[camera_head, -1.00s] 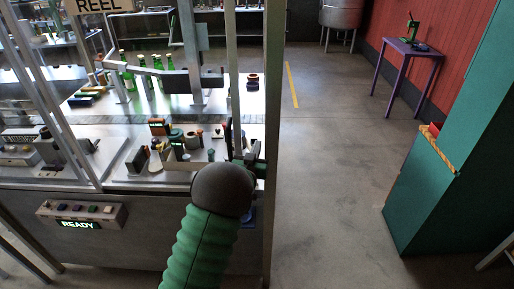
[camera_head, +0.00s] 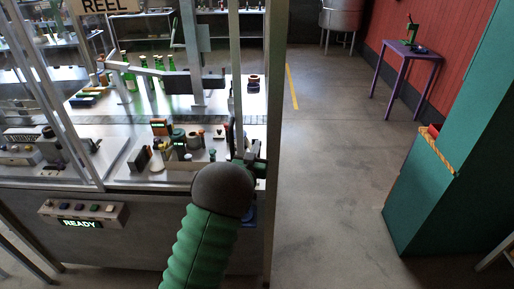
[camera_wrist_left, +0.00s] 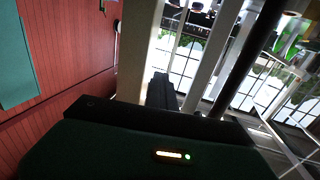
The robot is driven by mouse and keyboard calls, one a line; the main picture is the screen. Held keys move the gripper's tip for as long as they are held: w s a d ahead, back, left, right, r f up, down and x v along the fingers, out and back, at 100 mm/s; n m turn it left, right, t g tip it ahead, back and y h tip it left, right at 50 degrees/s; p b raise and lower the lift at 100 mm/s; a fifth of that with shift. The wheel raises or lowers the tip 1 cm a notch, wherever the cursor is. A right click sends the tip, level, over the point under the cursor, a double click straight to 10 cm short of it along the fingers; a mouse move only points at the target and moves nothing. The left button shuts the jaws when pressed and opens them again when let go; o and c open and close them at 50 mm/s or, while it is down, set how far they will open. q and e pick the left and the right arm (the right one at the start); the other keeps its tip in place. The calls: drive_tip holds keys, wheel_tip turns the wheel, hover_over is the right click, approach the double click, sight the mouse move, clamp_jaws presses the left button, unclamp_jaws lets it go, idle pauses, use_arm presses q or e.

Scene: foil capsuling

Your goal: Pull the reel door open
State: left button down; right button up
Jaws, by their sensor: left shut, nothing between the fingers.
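The reel machine's enclosure has pale metal posts and clear panels under a REEL sign (camera_head: 104,6). A pale upright post (camera_head: 273,110) stands at its right corner, with a thinner upright bar (camera_head: 236,90) just left of it. I cannot tell which bars belong to the door. My left gripper (camera_head: 252,163), partly hidden behind my own wrist, is at the enclosure's right edge near these uprights. In the left wrist view its dark fingers (camera_wrist_left: 161,91) are together and empty, beside a pale post (camera_wrist_left: 139,45). A dark bar (camera_wrist_left: 250,58) runs to their right. My right gripper is out of view.
Green bottles (camera_head: 158,72) and small devices stand on the bench inside. A button panel (camera_head: 82,213) reading READY is on the front. Open floor (camera_head: 335,165) lies right of the corner post, then a green cabinet (camera_head: 440,180). A purple table (camera_head: 408,50) stands farther back.

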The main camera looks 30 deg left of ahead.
use_arm(q)
drive_tip(key=shift+w+a+f, duration=0.15)
drive_tip(key=c, duration=2.1)
unclamp_jaws()
drive_tip(key=shift+a, duration=0.15)
drive_tip(key=o, duration=0.5)
drive_tip(key=shift+a, duration=0.2)
drive_tip(key=shift+o, duration=1.2)
drive_tip(key=shift+d, duration=0.2)
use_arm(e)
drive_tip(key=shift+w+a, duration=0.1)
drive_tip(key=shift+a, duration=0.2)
use_arm(q)
drive_tip(key=shift+d, duration=0.1)
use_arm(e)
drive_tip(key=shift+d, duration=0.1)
